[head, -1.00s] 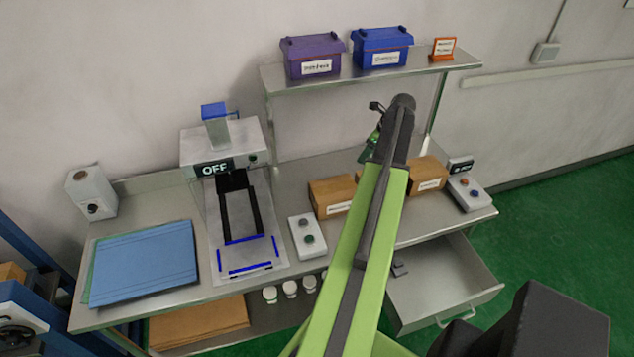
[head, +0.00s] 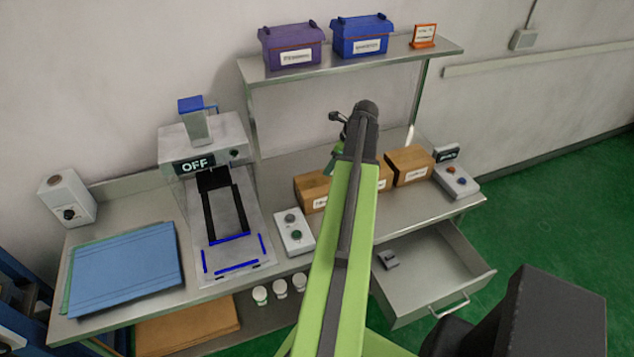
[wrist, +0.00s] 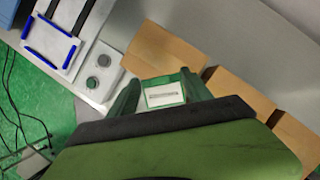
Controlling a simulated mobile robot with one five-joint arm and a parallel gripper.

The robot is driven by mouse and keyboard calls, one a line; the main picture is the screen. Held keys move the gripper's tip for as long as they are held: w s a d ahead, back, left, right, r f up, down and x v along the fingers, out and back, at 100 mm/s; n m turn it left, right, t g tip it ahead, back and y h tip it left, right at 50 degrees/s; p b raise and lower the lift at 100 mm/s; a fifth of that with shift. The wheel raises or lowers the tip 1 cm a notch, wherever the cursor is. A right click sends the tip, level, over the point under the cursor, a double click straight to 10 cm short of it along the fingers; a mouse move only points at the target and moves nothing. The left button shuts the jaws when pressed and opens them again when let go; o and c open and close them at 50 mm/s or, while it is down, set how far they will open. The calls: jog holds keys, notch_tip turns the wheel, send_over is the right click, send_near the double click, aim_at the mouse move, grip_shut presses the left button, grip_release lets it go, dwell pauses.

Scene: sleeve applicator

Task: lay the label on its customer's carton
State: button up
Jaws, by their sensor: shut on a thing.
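My gripper (wrist: 163,92) is shut on the label (wrist: 165,95), a small white piece with a printed line, in the wrist view. In the head view my gripper (head: 336,158) is mostly hidden behind my arm, above the bench by the cartons. Three brown cartons stand in a row: the left one (head: 310,190), the middle one (head: 384,177), partly hidden by my arm, and the right one (head: 409,165). Their white front labels are too small to read. The wrist view shows the left carton (wrist: 165,52) just beyond the label, which appears apart from it.
On the bench (head: 150,215) are a machine reading OFF (head: 203,150), a button box (head: 293,232), blue sheets (head: 125,265) and another control box (head: 456,180). An open drawer (head: 430,275) juts out at right. A shelf above holds purple (head: 291,45) and blue (head: 361,37) bins.

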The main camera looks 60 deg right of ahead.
jog(key=b, duration=0.2)
send_over(314, 179)
jog(key=s, duration=0.2)
notch_tip(314, 179, down, 4)
jog(key=shift+w+d+r, duration=0.1)
jog(key=shift+d+r, duration=0.05)
jog(key=shift+w, duration=0.25)
notch_tip(314, 179, down, 4)
jog(key=b, duration=0.4)
jog(key=shift+f+b, duration=0.2)
jog(key=shift+b, duration=0.2)
jog(key=shift+r, duration=0.25)
jog(key=shift+f, duration=0.15)
jog(key=o, duration=1.3)
